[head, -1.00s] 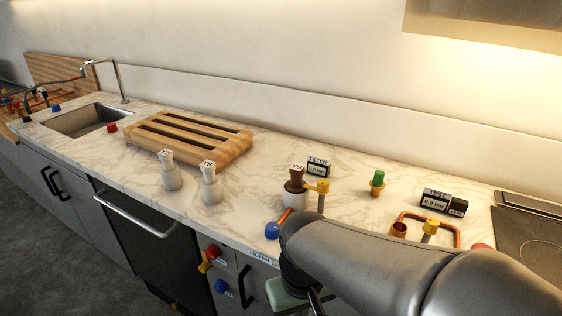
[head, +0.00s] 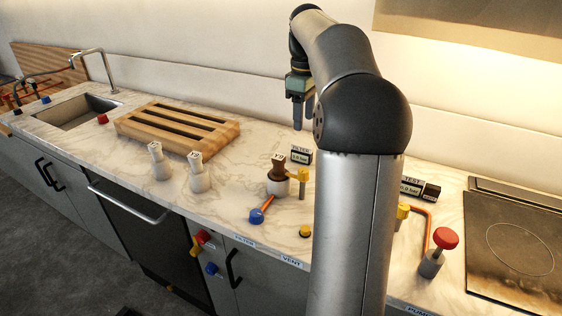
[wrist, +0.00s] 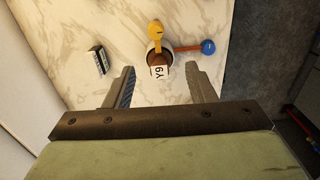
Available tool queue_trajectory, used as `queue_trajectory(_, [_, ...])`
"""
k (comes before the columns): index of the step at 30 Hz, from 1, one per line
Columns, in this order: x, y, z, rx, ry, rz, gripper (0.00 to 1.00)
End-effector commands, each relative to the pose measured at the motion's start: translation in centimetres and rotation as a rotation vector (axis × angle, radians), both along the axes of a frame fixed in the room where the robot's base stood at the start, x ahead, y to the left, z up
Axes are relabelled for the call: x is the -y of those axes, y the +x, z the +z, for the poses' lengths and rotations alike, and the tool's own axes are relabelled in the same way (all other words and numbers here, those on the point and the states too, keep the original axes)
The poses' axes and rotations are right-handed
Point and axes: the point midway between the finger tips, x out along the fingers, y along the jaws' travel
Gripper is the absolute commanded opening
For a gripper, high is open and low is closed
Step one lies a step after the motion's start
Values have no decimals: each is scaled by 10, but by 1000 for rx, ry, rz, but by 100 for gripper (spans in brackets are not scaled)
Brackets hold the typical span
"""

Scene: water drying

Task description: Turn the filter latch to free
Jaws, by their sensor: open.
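The filter unit (head: 278,187) stands on the marble counter, with a brown top marked Y9 in a white base. A yellow post (head: 303,182) stands beside it. An orange lever with a blue ball end (head: 256,215) points from the base toward the counter's front edge. I cannot tell for sure which part is the latch. My gripper (head: 298,115) is open and empty, pointing down high above the counter behind the unit. In the wrist view my gripper (wrist: 160,76) has its fingers apart, with the brown top (wrist: 159,62) and blue ball (wrist: 208,47) below and ahead, not touched.
A small FILTER display (head: 301,155) stands behind the unit. Two white bottles (head: 198,173) and a wooden rack (head: 178,131) are to the left. A yellow button (head: 305,231) is near the front edge. My arm hides counter to the right; a red knob (head: 445,238) stands beyond.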

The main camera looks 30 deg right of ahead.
Motion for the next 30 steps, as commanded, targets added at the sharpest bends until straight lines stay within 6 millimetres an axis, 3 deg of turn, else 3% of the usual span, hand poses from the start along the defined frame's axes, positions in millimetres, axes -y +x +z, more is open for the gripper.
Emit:
queue_trajectory(4, [13,-1,0,3,5,12,50])
queue_trajectory(8, [13,-1,-16,2,5,13,50])
queue_trajectory(21, [12,-2,-111,2,5,11,50])
queue_trajectory(30, [12,-1,-158,4,5,12,50])
